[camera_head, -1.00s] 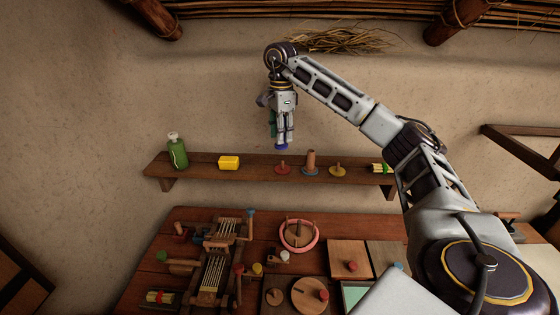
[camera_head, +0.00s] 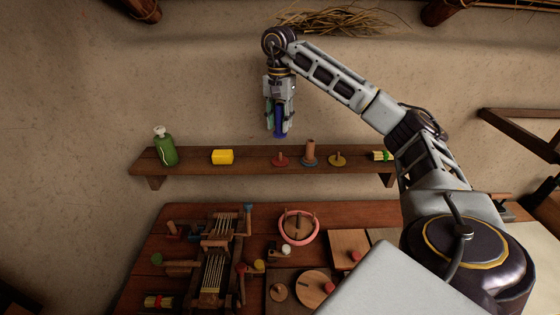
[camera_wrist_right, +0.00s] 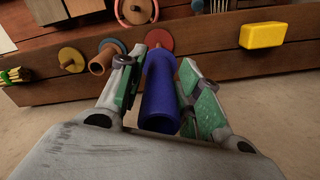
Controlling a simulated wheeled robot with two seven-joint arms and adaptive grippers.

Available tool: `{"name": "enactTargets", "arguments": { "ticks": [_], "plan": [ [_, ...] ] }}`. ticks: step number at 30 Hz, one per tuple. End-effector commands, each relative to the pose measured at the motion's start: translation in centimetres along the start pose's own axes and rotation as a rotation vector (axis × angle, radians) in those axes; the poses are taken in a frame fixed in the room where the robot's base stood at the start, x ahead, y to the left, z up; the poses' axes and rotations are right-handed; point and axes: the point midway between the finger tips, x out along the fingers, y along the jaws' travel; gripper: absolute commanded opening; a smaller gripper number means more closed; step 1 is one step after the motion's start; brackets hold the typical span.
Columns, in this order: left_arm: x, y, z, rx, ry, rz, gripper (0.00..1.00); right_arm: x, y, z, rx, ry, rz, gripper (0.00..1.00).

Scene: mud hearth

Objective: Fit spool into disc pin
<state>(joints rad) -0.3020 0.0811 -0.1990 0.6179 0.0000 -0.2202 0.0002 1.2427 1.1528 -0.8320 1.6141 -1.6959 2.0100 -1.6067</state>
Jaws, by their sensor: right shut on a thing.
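My right gripper (camera_head: 280,128) is shut on a blue spool (camera_head: 279,120) and holds it in the air above the wall shelf. In the right wrist view the spool (camera_wrist_right: 160,98) lies lengthwise between the two fingers. A red disc with a short pin (camera_head: 280,161) sits on the shelf below the spool, apart from it. In the right wrist view the red disc (camera_wrist_right: 164,40) shows just beyond the spool's far end. A blue-grey disc (camera_head: 310,163) carries a brown spool (camera_head: 310,149). A yellow disc with a pin (camera_head: 338,161) is right of it. My left gripper is out of view.
The shelf (camera_head: 198,167) also holds a green bottle (camera_head: 165,149), a yellow block (camera_head: 222,157) and a tied yellow bundle (camera_head: 380,156). A crowded wooden table (camera_head: 262,222) stands below. The wall above the shelf is clear around my gripper.

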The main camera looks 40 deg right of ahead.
Motion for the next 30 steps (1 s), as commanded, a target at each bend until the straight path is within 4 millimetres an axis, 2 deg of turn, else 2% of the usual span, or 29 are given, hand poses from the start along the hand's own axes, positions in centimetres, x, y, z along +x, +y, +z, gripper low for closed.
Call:
{"name": "enactTargets", "arguments": {
  "ticks": [12,30],
  "plan": [
    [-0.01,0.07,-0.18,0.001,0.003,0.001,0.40,-0.03,0.22,0.02,-0.177,0.000,-0.001,0.11],
    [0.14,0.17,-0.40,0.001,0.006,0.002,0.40,0.35,0.19,0.04,-0.190,0.000,0.000,0.11]
  ]
}}
